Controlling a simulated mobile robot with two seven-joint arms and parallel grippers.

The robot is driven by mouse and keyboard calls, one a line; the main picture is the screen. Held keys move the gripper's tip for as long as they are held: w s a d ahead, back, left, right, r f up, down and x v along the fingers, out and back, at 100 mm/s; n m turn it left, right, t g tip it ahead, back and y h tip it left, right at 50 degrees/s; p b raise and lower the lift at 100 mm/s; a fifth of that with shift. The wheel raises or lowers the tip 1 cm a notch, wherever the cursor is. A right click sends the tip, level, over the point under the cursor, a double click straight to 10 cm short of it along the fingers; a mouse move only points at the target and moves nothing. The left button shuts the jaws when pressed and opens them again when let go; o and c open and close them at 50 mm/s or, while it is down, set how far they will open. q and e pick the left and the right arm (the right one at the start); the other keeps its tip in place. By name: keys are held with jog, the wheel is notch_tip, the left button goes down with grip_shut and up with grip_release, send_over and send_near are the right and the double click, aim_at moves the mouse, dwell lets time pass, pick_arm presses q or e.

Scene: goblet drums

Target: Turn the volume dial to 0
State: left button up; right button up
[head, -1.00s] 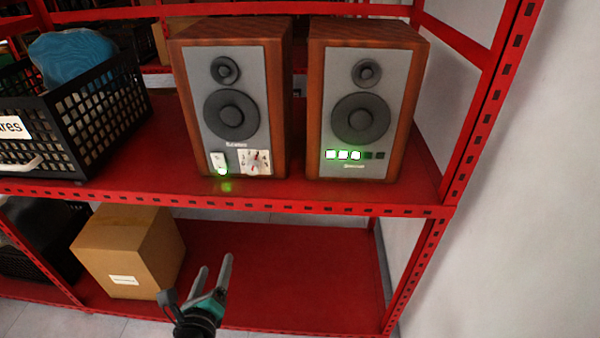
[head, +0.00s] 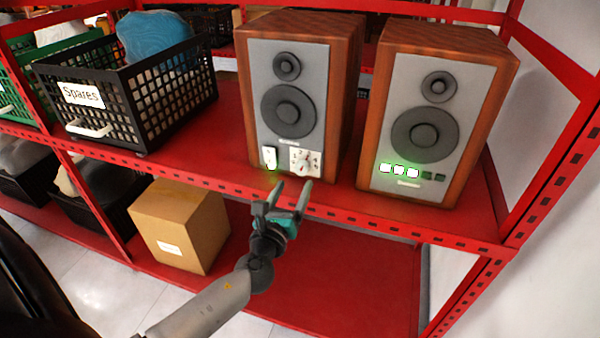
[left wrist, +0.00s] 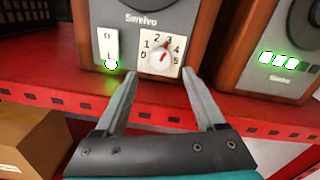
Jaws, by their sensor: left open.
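The volume dial (head: 306,164) is a small knob with a red mark on a white plate numbered 0 to 5, low on the front of the left speaker (head: 330,100). In the left wrist view the dial's knob (left wrist: 162,54) has its red mark tilted up towards the 3. My left gripper (head: 292,184) is open and empty, just in front of and below the dial, fingers pointing at the speaker. In the left wrist view the dial shows beyond and between the fingertips (left wrist: 158,74), apart from them. My right gripper is out of view.
A white switch (head: 269,157) with a green light sits left of the dial. The right speaker (head: 480,130) has three lit squares. The red shelf edge (head: 400,222) runs below the speakers. A black Spares crate (head: 140,105) and a cardboard box (head: 180,226) are to the left.

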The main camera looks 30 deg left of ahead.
aim_at(301, 172)
pick_arm(q)
jog(key=shift+x, duration=3.05)
jog(key=shift+d, duration=0.1)
grip_shut()
